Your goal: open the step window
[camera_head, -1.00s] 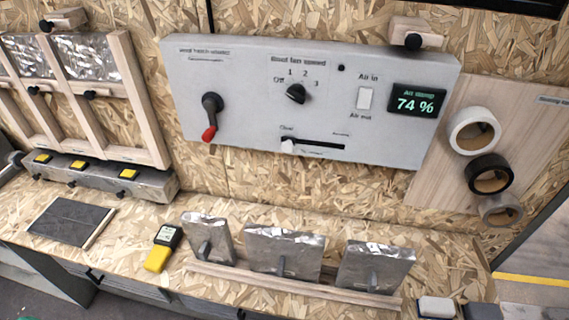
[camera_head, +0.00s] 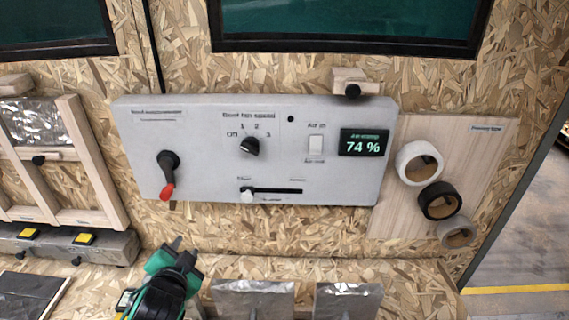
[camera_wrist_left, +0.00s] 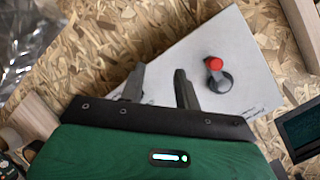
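A grey control panel (camera_head: 215,185) is on the chipboard wall in the head view. A black lever with a red tip (camera_head: 167,175) is on its left part and hangs down; the lever also shows in the left wrist view (camera_wrist_left: 220,83). The label above it is too small to read. My left gripper (camera_head: 178,254) is below the panel, apart from the lever. In the left wrist view its two fingers (camera_wrist_left: 159,80) are apart with nothing between them. A dark window in a black frame (camera_head: 350,18) is above the panel, cut off at the top. My right gripper is out of view.
The panel also has a knob (camera_head: 250,146), a slider (camera_head: 247,195), a switch (camera_head: 316,145) and a display (camera_head: 363,142) reading 74 %. Tape rolls (camera_head: 440,201) hang at the right. Foil-covered plates (camera_head: 252,298) stand on the ledge below.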

